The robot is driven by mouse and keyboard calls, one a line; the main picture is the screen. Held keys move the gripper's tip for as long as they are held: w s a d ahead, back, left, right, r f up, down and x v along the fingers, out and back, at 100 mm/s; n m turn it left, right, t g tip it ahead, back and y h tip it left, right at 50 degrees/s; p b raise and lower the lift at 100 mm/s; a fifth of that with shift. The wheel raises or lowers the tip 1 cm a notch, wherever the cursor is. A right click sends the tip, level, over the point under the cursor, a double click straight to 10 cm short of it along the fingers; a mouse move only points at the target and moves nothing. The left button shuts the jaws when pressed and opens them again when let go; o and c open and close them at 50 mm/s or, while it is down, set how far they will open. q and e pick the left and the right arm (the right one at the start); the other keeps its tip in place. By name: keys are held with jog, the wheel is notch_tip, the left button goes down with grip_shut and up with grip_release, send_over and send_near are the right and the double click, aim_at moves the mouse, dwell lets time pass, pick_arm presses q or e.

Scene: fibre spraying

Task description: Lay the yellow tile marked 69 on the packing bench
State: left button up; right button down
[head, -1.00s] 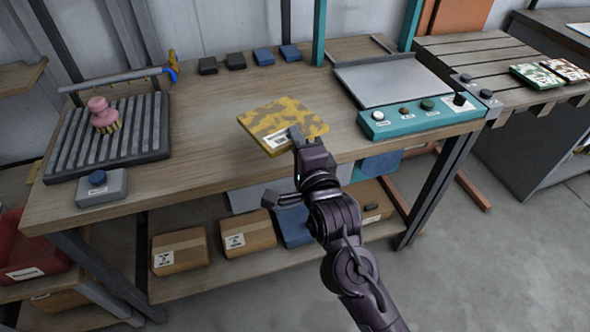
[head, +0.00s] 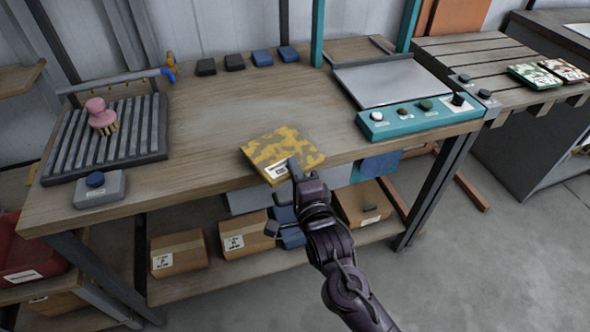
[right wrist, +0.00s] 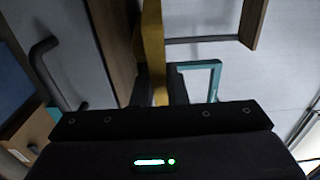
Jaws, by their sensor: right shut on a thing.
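A yellow and olive mottled tile (head: 280,148) with a white label is at the front edge of the wooden bench (head: 215,105) in the head view. The marking on its label is too small to read. My right gripper (head: 292,170) is shut on the near edge of this tile, by the label. The tile's near corner reaches over the bench's front edge; I cannot tell how high it is above the top. In the right wrist view the tile shows edge-on as a yellow strip (right wrist: 154,45). My left gripper is not in view.
A slatted grate (head: 105,140) with a pink brush (head: 100,114) stands left, a grey button box (head: 99,190) before it. A metal plate with a teal control panel (head: 420,118) is right. A slatted table (head: 475,60) farther right holds green (head: 535,76) and red (head: 566,69) patterned tiles.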

jog(key=c, duration=1.9)
grip_release()
jog(key=shift+f, duration=0.15)
jog(key=o, duration=0.4)
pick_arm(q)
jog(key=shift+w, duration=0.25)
pick_arm(e)
jog(key=shift+o, duration=0.2)
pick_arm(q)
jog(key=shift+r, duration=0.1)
